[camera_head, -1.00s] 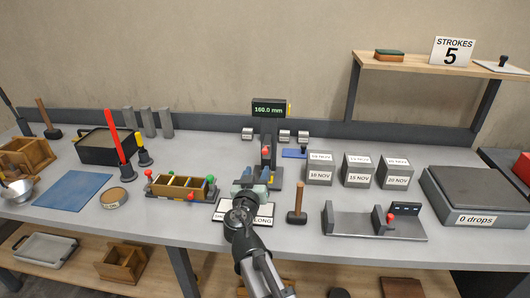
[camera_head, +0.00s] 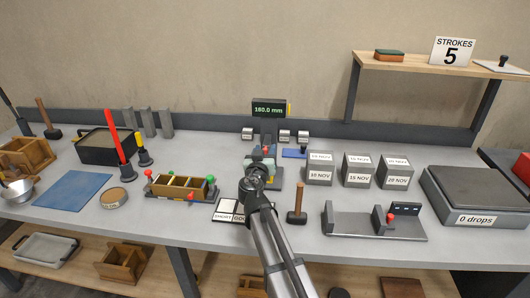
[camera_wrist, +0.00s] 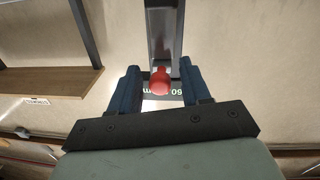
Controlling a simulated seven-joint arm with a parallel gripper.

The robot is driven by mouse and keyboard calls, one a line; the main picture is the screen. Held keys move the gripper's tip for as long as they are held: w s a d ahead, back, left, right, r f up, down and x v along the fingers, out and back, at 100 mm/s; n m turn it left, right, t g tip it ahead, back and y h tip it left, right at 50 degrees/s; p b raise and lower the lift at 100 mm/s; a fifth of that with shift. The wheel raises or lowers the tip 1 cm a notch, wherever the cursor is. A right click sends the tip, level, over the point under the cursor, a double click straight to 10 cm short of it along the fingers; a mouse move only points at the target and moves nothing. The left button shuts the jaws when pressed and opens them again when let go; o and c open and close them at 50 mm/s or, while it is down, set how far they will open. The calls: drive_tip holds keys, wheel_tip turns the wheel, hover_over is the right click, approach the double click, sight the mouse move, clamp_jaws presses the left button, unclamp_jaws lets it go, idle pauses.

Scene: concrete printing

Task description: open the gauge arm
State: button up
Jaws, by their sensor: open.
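The gauge stands at the back middle of the bench, with a dark display (camera_head: 269,109) reading 160.0 mm on top of its column. Its red knob (camera_head: 266,149) is small and partly hidden behind my gripper (camera_head: 262,162) in the head view. In the wrist view the red knob (camera_wrist: 160,81) lies between the two blue fingers of my gripper (camera_wrist: 158,76), with gaps on both sides. The fingers are open and hold nothing. I cannot tell how far the knob is from the fingertips in depth. My wrist hides much of the gauge's lower part.
Small grey blocks (camera_head: 303,137) and a blue pad (camera_head: 294,153) sit beside the gauge. Labelled cubes (camera_head: 320,176) stand right of it. A mallet (camera_head: 297,203) stands at front right, a mould with coloured knobs (camera_head: 180,187) at left.

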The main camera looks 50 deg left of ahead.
drive_tip(key=shift+c, duration=0.3)
clamp_jaws()
drive_tip(key=shift+d, duration=0.1)
